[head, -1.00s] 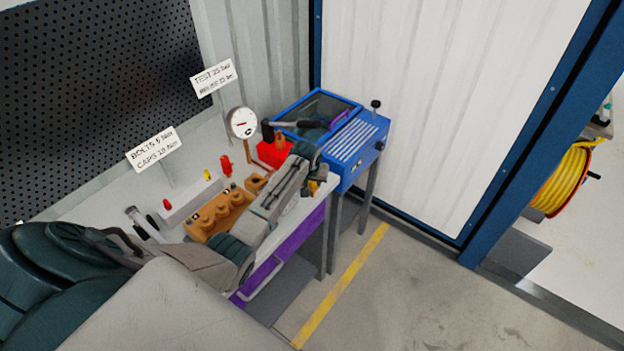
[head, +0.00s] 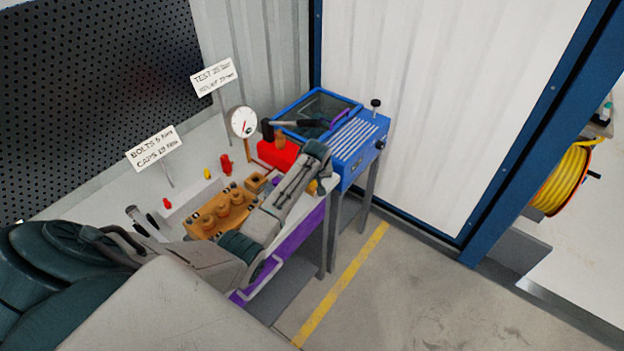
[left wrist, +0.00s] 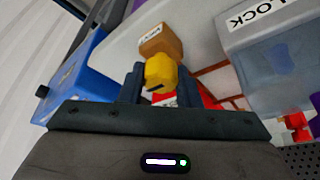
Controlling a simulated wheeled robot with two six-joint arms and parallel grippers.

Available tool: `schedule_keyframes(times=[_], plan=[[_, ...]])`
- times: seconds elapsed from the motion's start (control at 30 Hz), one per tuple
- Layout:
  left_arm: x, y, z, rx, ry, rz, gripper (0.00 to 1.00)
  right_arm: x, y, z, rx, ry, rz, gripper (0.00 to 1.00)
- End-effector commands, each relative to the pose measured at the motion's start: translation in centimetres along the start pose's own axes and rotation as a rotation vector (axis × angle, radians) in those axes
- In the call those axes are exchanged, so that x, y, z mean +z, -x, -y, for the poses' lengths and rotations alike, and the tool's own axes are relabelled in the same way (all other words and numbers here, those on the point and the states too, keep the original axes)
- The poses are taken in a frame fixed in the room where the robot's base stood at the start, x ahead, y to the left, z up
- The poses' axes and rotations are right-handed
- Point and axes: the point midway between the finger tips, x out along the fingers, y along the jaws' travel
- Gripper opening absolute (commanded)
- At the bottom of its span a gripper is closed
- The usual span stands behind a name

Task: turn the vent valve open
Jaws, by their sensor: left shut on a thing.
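The vent valve shows in the left wrist view as a yellow knob (left wrist: 160,70) in front of a brown block (left wrist: 163,40) with a small white label, too small to read. My left gripper (left wrist: 160,86) is shut on the knob, with one dark finger on each side. In the head view, my left arm reaches over the bench and its wrist bends down at the bench's right end. A bit of yellow (head: 312,187) shows beside it there; the fingers are largely hidden. My right gripper is in neither current view.
A pressure gauge (head: 242,122) and red box (head: 279,153) stand behind the arm. An orange-brown pump block (head: 222,212) sits left of it. A blue stand (head: 358,146) is just right. A grey box (left wrist: 272,62) lies close by in the wrist view.

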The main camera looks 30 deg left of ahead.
Motion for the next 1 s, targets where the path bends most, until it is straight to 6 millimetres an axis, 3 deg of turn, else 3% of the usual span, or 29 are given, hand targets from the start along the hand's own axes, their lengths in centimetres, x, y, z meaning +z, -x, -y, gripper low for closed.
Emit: schedule_keyframes(times=[0.13,0.17,0.27,0.67,1.0], plan=[[-0.3,0.2,-0.1,0.002,0.001,-0.006,0.07,0.0,0.0,0.1,-0.001,0.000,0.000,0.49],[-0.3,0.2,-0.1,0.002,0.001,-0.006,0.32,0.0,0.0,0.1,-0.001,0.000,0.000,0.49],[-0.2,0.2,-0.1,0.002,0.001,-0.005,0.52,0.0,0.0,0.2,-0.002,-0.001,0.000,0.49],[-0.1,0.5,0.0,0.001,0.000,-0.002,0.52,0.0,-0.2,0.3,-0.003,-0.001,0.000,0.49],[0.0,5.3,0.0,0.003,0.000,-0.006,0.52,0.2,-1.8,0.5,-0.003,-0.001,0.000,0.49]])
